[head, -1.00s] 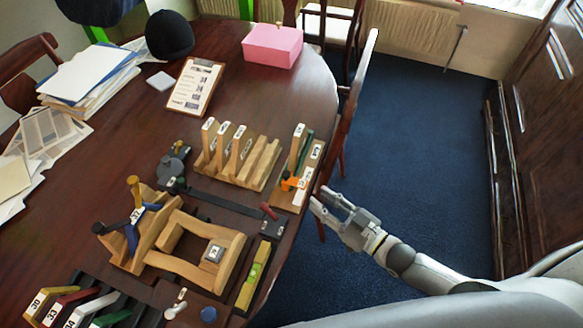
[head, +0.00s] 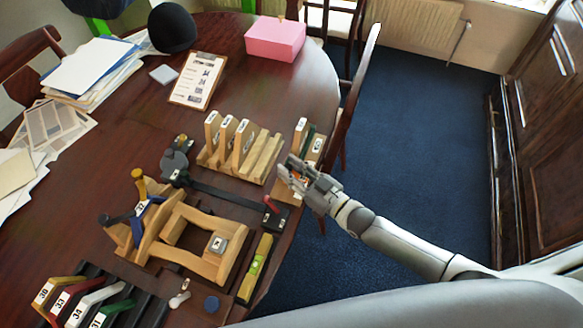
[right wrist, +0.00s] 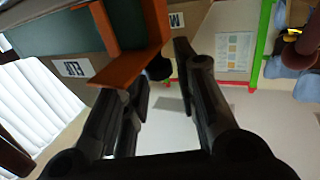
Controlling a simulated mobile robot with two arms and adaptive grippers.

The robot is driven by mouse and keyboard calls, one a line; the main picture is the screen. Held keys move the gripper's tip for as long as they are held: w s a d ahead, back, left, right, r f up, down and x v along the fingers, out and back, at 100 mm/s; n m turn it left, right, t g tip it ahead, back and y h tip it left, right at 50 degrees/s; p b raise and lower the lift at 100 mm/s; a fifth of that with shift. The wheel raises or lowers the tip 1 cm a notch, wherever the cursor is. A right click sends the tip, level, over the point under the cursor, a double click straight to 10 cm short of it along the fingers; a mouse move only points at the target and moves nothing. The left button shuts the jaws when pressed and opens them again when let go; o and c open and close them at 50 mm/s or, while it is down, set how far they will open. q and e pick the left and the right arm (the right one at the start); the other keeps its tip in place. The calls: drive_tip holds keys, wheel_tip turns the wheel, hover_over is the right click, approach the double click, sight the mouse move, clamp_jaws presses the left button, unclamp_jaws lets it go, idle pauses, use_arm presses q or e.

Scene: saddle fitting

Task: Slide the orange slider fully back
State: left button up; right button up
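The orange slider (right wrist: 128,68) shows large in the right wrist view, as an angled piece beside a dark green part. In the head view the slider (head: 304,173) is mostly hidden by my right gripper. It belongs to the small wooden fixture (head: 284,193) at the table's right edge. My right gripper (head: 288,168) is at this fixture. In the right wrist view its fingers (right wrist: 162,66) are apart, with the slider's end close to the left fingertip and partly between the two. I cannot tell whether they touch. My left gripper is not in view.
A wooden rack with upright numbered pieces (head: 238,150) stands just left of the fixture. A chair (head: 355,95) stands beyond the table's right edge.

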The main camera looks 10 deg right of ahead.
clamp_jaws()
drive_tip(key=s+a+p, duration=0.1)
drive_tip(key=s, duration=0.1)
drive_tip(key=s+a, duration=0.2)
drive_tip(key=shift+p, duration=0.4)
drive_tip(key=shift+s, duration=0.1)
drive_tip(key=shift+f, duration=0.1)
unclamp_jaws()
drive_tip(key=shift+s+a, duration=0.1)
